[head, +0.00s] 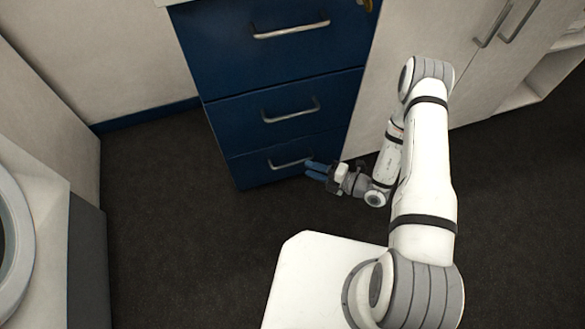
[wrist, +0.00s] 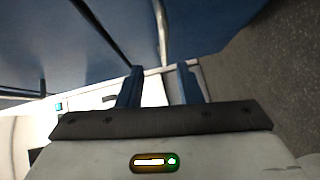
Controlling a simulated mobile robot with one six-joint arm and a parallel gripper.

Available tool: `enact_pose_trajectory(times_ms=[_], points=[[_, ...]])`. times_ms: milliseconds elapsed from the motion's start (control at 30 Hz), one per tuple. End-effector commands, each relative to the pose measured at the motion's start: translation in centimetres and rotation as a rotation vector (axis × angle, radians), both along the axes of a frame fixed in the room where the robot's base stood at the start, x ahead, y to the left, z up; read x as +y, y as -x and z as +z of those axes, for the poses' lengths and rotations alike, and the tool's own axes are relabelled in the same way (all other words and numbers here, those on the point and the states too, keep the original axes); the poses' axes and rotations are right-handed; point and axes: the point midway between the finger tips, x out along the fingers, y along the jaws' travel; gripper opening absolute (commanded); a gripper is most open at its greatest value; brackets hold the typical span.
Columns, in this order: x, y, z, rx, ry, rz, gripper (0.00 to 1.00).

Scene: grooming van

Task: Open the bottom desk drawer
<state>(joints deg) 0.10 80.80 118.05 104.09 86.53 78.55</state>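The desk's bottom drawer (head: 255,170) is blue and looks shut, flush with the drawers above. Its silver bar handle (head: 290,163) runs across its front. In the wrist view the handle (wrist: 161,30) runs down from the top edge, its lower end seen in the gap between my fingertips. My gripper (head: 316,170) is at the right end of this handle, with blue fingers pointing left. In the wrist view the fingers (wrist: 158,72) stand apart, with nothing visibly clamped. I cannot tell whether they touch the handle.
Above are the middle drawer (head: 290,112) and top drawer (head: 275,45), both blue and apparently shut. White cabinet doors (head: 440,35) stand to the right. A white unit with a round opening (head: 25,225) is at the left. The dark floor (head: 190,240) before the desk is clear.

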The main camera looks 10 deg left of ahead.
Motion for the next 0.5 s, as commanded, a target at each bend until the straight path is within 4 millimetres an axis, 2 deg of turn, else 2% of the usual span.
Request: enact_pose_trajectory(times_ms=[33,167,500], points=[[0.1,0.1,-0.7,0.013,-0.002,-0.009,0.32],[1.0,-0.1,-1.0,0.020,-0.003,-0.014,0.32],[5.8,-1.2,-1.7,0.017,-0.003,-0.009,0.32]])
